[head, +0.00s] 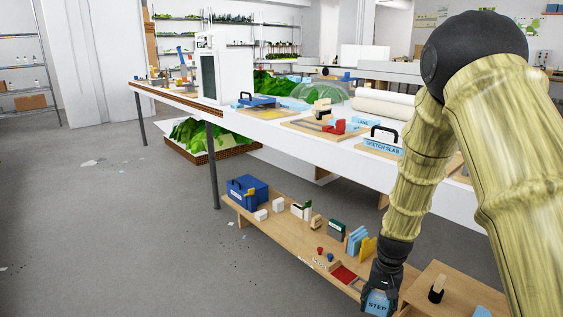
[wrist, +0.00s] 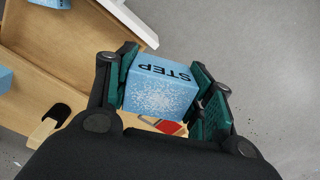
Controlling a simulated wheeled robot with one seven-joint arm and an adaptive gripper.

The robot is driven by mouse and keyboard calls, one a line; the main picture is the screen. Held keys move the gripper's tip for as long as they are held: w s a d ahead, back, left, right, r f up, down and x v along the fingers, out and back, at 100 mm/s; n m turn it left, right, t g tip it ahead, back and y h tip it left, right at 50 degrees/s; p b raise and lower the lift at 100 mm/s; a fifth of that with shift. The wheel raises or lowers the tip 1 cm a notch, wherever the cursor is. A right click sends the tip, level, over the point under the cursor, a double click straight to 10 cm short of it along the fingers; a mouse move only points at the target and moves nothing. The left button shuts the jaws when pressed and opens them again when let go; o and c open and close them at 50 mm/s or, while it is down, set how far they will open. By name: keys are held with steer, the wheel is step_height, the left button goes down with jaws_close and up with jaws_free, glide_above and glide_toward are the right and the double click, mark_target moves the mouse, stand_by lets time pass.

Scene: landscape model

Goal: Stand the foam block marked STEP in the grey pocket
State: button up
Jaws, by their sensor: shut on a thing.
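The light-blue foam block marked STEP (head: 377,304) is in my gripper (head: 385,277), low at the bench's near end in the head view. In the wrist view the foam block (wrist: 158,92) sits between the two green-padded fingers of my gripper (wrist: 164,80), which are shut on its sides. Its STEP lettering reads upside down there, and a speckled white pattern covers the face below. I cannot make out the grey pocket in either view; my gripper and the block hide part of the bench.
A low wooden bench (head: 262,228) holds a blue box (head: 246,190), a red panel (head: 344,275) and several small blocks. A black-and-wood tool (head: 437,289) stands on the wooden surface at right. The long white table (head: 270,133) rises behind.

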steer(key=s+a+r+n+p, duration=0.2)
steer(key=s+a+r+n, duration=0.3)
steer(key=a+r, duration=0.45)
steer(key=s+r+p, duration=0.3)
steer(key=r+p, duration=2)
steer(key=p, duration=1.4)
steer(key=shift+a, duration=0.3)
steer(key=shift+a+f, duration=0.1)
